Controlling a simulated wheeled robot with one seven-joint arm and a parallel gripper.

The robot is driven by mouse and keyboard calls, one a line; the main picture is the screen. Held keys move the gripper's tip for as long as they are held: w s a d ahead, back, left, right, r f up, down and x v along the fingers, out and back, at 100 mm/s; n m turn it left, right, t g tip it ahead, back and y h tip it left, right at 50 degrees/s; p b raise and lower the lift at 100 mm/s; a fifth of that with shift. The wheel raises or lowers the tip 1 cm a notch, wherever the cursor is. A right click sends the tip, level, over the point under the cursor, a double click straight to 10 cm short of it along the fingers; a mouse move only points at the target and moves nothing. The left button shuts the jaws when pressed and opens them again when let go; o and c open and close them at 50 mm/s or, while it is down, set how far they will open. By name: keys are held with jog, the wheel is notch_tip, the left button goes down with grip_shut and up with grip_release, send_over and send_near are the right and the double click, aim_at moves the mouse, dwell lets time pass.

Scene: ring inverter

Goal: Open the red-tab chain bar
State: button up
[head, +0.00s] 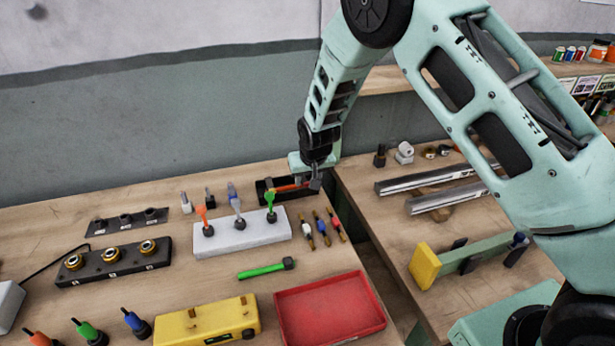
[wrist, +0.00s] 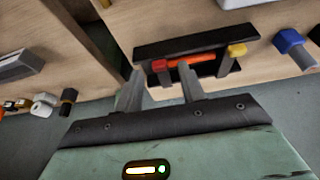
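The chain bar is an orange-red strip (wrist: 200,59) in a black holder (wrist: 180,44), with a red tab (wrist: 159,66) at its left end and a yellow tab (wrist: 237,50) at its right end in the wrist view. In the head view the black holder (head: 263,194) stands at the back right of the left bench, partly hidden by my gripper. My gripper (wrist: 160,70) is open, its two fingers on either side of the red tab. I cannot tell whether they touch it. In the head view my gripper (head: 308,183) is over the holder's right end.
A red tray (head: 329,309) and a yellow box (head: 207,321) are nearer. A gap separates the benches, with metal rails (head: 440,180) on the right one.

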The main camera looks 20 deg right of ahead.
jog(key=shift+w+f, duration=0.25)
jog(key=shift+f, duration=0.3)
grip_shut()
jog(key=shift+r, duration=0.1)
